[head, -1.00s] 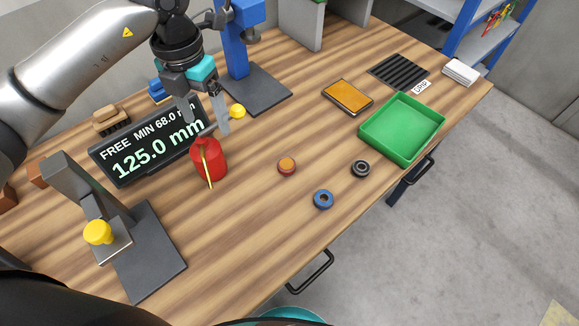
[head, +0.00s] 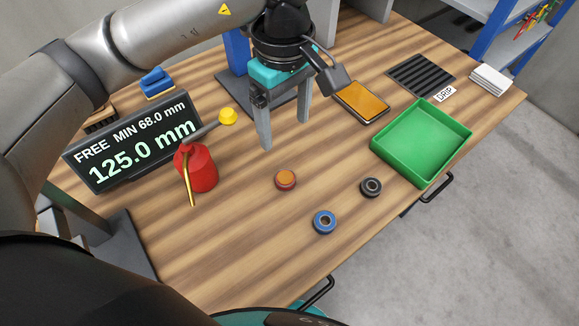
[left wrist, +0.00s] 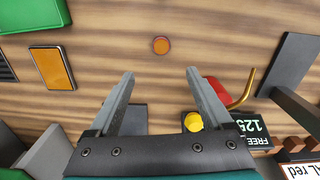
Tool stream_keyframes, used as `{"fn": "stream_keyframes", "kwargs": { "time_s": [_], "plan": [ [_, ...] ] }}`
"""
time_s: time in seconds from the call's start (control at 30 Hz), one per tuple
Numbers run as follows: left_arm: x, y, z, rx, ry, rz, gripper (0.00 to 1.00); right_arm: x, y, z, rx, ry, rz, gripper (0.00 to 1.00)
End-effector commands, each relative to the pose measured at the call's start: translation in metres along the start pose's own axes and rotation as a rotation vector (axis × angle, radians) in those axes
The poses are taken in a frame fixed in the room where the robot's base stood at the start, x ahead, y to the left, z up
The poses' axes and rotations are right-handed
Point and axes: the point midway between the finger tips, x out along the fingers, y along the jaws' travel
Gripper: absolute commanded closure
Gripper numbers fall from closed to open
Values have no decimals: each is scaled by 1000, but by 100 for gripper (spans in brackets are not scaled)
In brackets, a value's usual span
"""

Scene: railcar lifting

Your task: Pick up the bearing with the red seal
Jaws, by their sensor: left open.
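A small round red piece with an orange-brown top (head: 286,180) lies on the bench; I cannot tell whether its centre is open. It also shows in the left wrist view (left wrist: 161,45), beyond the fingertips. A blue ring-shaped bearing (head: 325,221) lies nearer the front edge, and a black ring-shaped bearing (head: 371,187) lies to its right. My left gripper (head: 284,132) is open and empty, pointing down above the bench behind the red piece. In the left wrist view its two fingers (left wrist: 159,74) stand apart with only bench between the tips. My right gripper is not seen.
A red oil can (head: 197,169) stands left of the gripper, before the display (head: 135,143) reading 125.0 mm. A green tray (head: 376,151) and an orange-topped pad (head: 362,102) lie to the right. The bench around the red piece is clear.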

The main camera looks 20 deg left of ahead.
Motion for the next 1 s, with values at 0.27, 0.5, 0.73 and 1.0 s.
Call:
{"fn": "stream_keyframes", "kwargs": {
  "time_s": [0.27,0.5,0.73,1.0],
  "plan": [
    [44,-2,2,20,-2,-7,17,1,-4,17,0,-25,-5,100],
    [88,-1,1,19,-1,-3,17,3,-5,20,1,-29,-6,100],
    [104,-1,1,18,-1,-2,17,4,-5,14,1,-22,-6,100],
    [143,-2,0,17,-1,-4,17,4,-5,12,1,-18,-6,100]
  ]
}}
